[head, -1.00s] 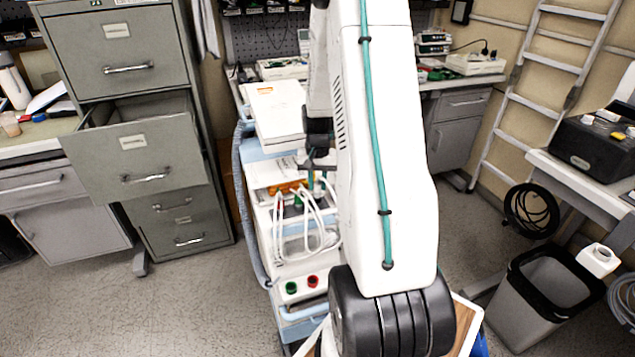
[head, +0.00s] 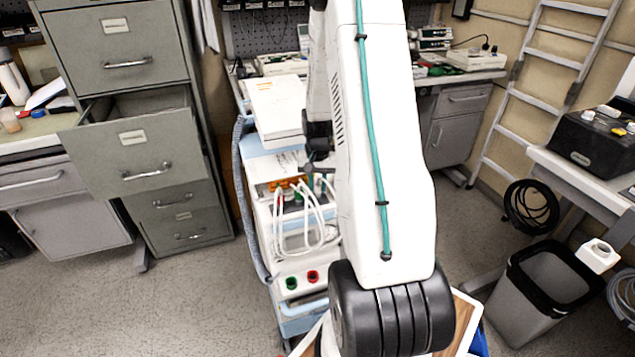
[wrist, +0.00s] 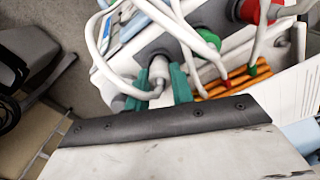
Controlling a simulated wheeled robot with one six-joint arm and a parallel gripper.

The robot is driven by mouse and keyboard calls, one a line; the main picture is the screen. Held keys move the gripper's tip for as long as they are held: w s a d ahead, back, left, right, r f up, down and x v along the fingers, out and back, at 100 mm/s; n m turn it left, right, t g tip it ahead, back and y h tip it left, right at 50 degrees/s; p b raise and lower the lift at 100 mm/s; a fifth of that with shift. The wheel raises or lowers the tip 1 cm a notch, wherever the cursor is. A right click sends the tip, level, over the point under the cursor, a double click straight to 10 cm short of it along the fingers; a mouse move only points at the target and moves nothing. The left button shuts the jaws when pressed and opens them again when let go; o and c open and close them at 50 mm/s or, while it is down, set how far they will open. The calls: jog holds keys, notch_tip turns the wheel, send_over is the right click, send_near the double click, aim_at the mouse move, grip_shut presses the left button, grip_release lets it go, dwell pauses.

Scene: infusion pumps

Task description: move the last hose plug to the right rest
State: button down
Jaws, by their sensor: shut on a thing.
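In the wrist view, my gripper (wrist: 158,92) has two teal fingers, shut on a pale hose plug (wrist: 158,72) with a white hose. The plug is in front of a dark grey round fitting; whether it is seated in it I cannot tell. To the right is an orange ribbed rest (wrist: 240,82); a red-tipped plug (wrist: 225,84) and a green-tipped plug (wrist: 252,70) are at it. A green port (wrist: 208,40) and a red port (wrist: 252,10) lie above. In the head view, the orange rest (head: 287,184) shows on the cart, and my arm partly hides the gripper area.
White hoses (head: 300,240) loop down the cart (head: 291,312) front, close to the gripper. A white box (head: 275,103) stands on the cart behind. A filing cabinet (head: 135,150) with an open drawer is left, a bin (head: 540,295) right. Floor between cabinet and cart is clear.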

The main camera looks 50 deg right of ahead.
jog(key=shift+f, duration=0.35)
jog(key=c, duration=1.1)
grip_release()
jog(key=shift+r, duration=0.1)
notch_tip(320, 180, up, 8)
jog(key=shift+f, duration=0.15)
